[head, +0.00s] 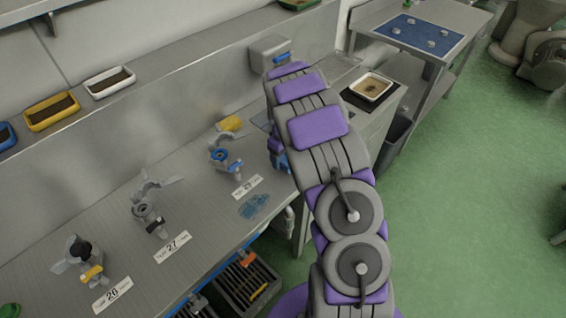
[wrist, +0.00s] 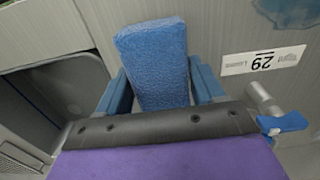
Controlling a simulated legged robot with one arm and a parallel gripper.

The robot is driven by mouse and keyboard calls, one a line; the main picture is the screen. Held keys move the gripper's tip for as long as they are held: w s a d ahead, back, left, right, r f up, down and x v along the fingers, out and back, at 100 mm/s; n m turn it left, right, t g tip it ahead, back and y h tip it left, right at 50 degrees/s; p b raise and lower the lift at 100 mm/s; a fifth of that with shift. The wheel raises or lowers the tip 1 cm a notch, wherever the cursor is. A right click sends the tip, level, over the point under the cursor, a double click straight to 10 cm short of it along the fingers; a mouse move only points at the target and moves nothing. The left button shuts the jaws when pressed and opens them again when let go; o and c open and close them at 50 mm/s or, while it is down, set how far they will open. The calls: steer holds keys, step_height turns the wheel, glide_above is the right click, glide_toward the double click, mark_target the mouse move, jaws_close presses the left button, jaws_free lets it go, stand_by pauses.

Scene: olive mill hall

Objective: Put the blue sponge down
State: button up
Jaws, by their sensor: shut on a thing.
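The blue sponge (wrist: 155,58) stands out between the two blue fingers of my gripper (wrist: 160,88) in the wrist view. The fingers are shut on its sides. Behind it is the grey metal worktop, which also shows in the head view (head: 195,205). Whether the sponge touches the worktop cannot be told. In the head view my arm hides most of my gripper; only a small blue and purple part (head: 279,156) shows at the arm's left edge, above the worktop's right end.
A label reading 29 (wrist: 263,61) and a blue-handled tap (wrist: 283,123) are near the sponge. A blue patch (head: 254,206) lies by that label. Taps and a yellow block (head: 230,123) line the worktop. A white tray (head: 371,87) stands on a black mat beyond my arm.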

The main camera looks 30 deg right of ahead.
mark_target(283, 163)
steer(key=shift+f+b, duration=0.3)
steer(key=shift+f, duration=1.1)
steer(key=shift+f, duration=0.2)
steer(key=o, duration=0.7)
steer(key=shift+s, duration=0.1)
steer(key=shift+c, duration=0.2)
steer(key=o, duration=0.3)
steer(key=shift+d+f, duration=0.1)
steer(key=shift+d, duration=0.05)
steer(key=shift+o, duration=0.2)
